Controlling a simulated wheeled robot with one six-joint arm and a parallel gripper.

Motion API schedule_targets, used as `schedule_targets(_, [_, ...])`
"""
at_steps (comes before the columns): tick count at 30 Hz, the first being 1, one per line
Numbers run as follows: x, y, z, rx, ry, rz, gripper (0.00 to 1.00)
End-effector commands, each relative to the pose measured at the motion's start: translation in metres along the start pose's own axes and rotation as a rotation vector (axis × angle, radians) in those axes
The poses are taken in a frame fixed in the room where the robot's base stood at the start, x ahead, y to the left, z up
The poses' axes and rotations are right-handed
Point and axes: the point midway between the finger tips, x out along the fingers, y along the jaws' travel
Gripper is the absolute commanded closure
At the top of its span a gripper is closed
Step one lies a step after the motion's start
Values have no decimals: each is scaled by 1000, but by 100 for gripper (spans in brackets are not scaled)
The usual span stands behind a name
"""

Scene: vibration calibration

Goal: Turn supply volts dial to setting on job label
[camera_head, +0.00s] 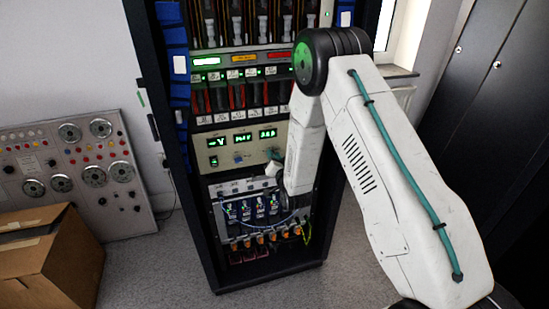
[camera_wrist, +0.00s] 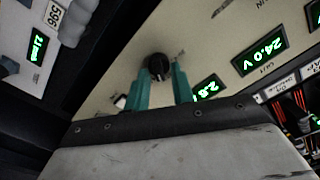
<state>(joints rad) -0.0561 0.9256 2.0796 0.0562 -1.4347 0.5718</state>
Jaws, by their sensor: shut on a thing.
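The black round dial (camera_wrist: 157,66) is on the beige supply panel (camera_wrist: 110,60) in the wrist view. My gripper (camera_wrist: 161,77) has its two teal fingers on either side of the dial and is shut on it. In the head view my gripper (camera_head: 275,156) reaches the right part of the supply panel (camera_head: 222,146), and the dial is hidden there. A green display (camera_wrist: 258,51) beside the dial reads 24.0 V. A second display (camera_wrist: 207,88) is partly covered by my finger. I cannot make out the job label.
The black rack (camera_head: 155,100) holds the panel. Below it is a module with blue parts and cables (camera_head: 258,210). A cardboard box (camera_head: 45,255) and a grey control panel (camera_head: 75,165) stand at left. Black cabinets (camera_head: 480,110) stand at right.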

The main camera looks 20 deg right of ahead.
Motion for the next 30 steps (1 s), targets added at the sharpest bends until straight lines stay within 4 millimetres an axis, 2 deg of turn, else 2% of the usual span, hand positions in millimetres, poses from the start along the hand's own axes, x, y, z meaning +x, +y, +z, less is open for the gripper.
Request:
schedule_targets(9, [0, 3, 0, 267, 2, 2, 98])
schedule_targets(15, [0, 4, 0, 384, 2, 3, 98])
schedule_targets(30, [0, 5, 1, 484, 2, 3, 98])
